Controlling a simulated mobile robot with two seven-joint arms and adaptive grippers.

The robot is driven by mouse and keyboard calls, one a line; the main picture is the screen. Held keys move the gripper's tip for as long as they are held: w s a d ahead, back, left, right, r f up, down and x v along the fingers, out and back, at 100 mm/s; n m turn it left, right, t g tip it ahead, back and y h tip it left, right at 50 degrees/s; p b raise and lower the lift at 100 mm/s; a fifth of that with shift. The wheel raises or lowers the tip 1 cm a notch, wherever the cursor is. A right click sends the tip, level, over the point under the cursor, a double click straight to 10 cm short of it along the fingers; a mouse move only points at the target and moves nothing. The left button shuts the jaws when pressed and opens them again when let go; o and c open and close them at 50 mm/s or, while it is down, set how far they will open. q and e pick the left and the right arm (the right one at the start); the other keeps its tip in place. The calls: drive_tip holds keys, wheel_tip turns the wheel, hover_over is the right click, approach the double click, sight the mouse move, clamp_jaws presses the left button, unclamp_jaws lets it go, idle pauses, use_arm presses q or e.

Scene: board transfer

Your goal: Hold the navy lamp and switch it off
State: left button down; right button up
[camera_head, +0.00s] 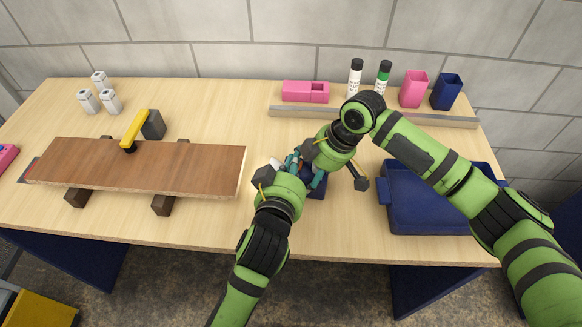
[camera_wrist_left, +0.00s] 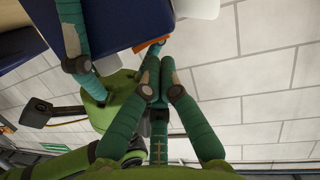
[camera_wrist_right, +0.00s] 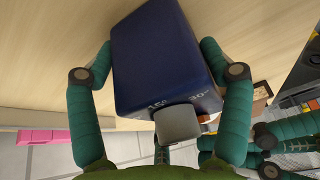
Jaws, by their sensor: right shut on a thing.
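The navy lamp (camera_wrist_right: 155,55) is a dark blue block with pale markings and a grey block (camera_wrist_right: 178,123) at one end. My right gripper (camera_wrist_right: 158,60) is shut on it, with fingers along both sides. In the head view, the lamp (camera_head: 318,188) is mostly hidden behind my grippers. The left wrist view shows the lamp (camera_wrist_left: 115,22) with an orange part (camera_wrist_left: 150,44) at its edge and a white part (camera_wrist_left: 198,8). My left gripper (camera_wrist_left: 160,72) has its fingers together close to the orange part. I cannot tell whether they touch. My left gripper (camera_head: 293,160) is beside my right gripper (camera_head: 312,176).
A brown board (camera_head: 140,168) lies on dark blocks at left, with a yellow-handled tool (camera_head: 134,130) on it. A blue tray (camera_head: 430,215) is at right. A pink block (camera_head: 305,91), bottles (camera_head: 355,78) and cups (camera_head: 446,92) stand at the back. The table front is clear.

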drive_tip(key=shift+f, duration=0.2)
use_arm(q)
drive_tip(key=shift+d+f+m+y, duration=0.25)
drive_tip(key=shift+f+m+y, duration=0.2)
drive_tip(key=shift+m, duration=0.25)
drive_tip(key=shift+s, duration=0.1)
drive_tip(key=d+v, duration=0.1)
drive_tip(key=v, duration=0.9)
drive_tip(key=shift+a, duration=0.45)
use_arm(e)
drive_tip(key=o, duration=1)
drive_tip(key=shift+w, duration=0.15)
drive_tip(key=shift+r, duration=0.15)
